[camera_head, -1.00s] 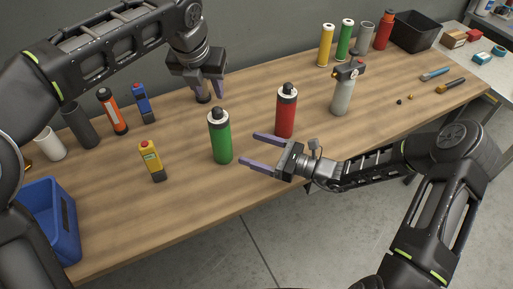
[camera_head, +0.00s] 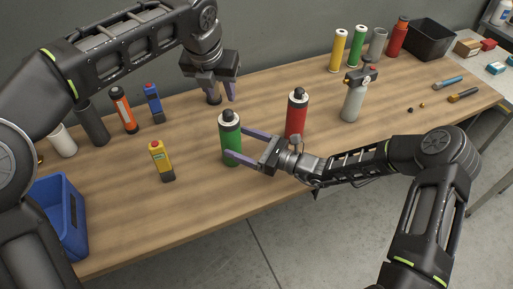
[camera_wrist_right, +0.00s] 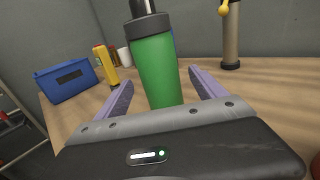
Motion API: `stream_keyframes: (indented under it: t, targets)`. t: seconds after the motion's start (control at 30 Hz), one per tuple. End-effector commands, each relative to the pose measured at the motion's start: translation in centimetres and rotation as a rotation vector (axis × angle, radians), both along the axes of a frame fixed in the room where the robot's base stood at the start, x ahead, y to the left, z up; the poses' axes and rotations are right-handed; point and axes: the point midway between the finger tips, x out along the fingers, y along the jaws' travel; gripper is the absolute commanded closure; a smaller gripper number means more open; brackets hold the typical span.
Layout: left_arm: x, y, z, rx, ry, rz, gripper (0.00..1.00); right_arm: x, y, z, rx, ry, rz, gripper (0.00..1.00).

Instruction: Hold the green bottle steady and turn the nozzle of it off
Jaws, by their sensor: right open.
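The green bottle (camera_head: 231,138) with a black and grey top stands upright on the wooden table. In the right wrist view the green bottle (camera_wrist_right: 157,68) stands in the gap between the two fingers; its top is cut off by the frame edge. My right gripper (camera_head: 237,143) is open, its purple fingers reaching to the bottle at body height, not closed on it. My left gripper (camera_head: 211,99) is open above the back of the table, pointing down, beyond the green bottle and apart from it. The nozzle's setting is too small to tell.
A red bottle (camera_head: 297,117) stands close to the right of the green one. A yellow device (camera_head: 161,162) stands to its left. A grey spray bottle (camera_head: 352,101) stands further right; a blue bin (camera_head: 62,220) sits front left.

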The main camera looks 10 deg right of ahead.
Motion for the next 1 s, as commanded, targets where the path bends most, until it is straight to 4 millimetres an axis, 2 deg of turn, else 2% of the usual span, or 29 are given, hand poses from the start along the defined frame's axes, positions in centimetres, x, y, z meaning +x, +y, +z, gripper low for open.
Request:
stream_keyframes:
  t: [0.1, 0.23, 0.63, 1.0]
  targets:
    - [0.0, 0.0, 0.0, 0.0, 0.0, 0.0, 0.64, 1.1, 1.8, 0.0, 0.001, -0.001, 0.002, 0.2]
    - [0.0, 0.0, 0.0, 0.0, 0.0, 0.0, 0.64, 1.9, 3.0, 0.0, 0.0, 0.0, 0.001, 0.2]
    - [0.0, 0.0, 0.0, 0.0, 0.0, 0.0, 0.64, 2.3, 3.6, 0.0, 0.0, 0.0, 0.0, 0.2]
    - [0.0, 0.0, 0.0, 0.0, 0.0, 0.0, 0.64, 2.3, 3.6, 0.0, 0.0, 0.0, 0.0, 0.49]
